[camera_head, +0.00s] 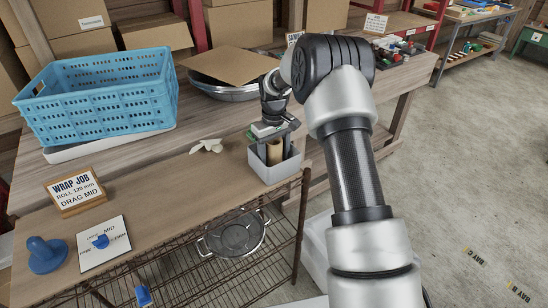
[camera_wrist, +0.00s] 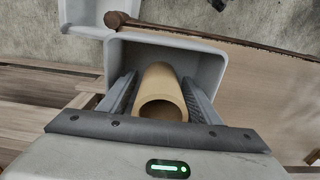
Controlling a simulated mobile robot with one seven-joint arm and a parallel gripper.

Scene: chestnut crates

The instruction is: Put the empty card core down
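The empty card core (camera_head: 274,152) is a short brown tube inside a small grey bin (camera_head: 270,171) at the table's front right edge. My gripper (camera_head: 274,150) reaches down into the bin with one finger on each side of the core. In the wrist view the core (camera_wrist: 162,95) lies between my two fingers (camera_wrist: 160,78), its hollow open end towards the camera. I cannot tell whether the fingers press on it or stand just clear. The core's lower end is hidden, so I cannot tell whether it touches the bin floor.
A blue crate (camera_head: 98,101) stands at the back left. A wrap job sign (camera_head: 76,191), a marked card (camera_head: 103,243) and a blue knob-shaped thing (camera_head: 46,254) lie at the front left. A white crumpled piece (camera_head: 207,146) lies left of the bin. A strainer (camera_head: 235,235) is on the wire shelf below.

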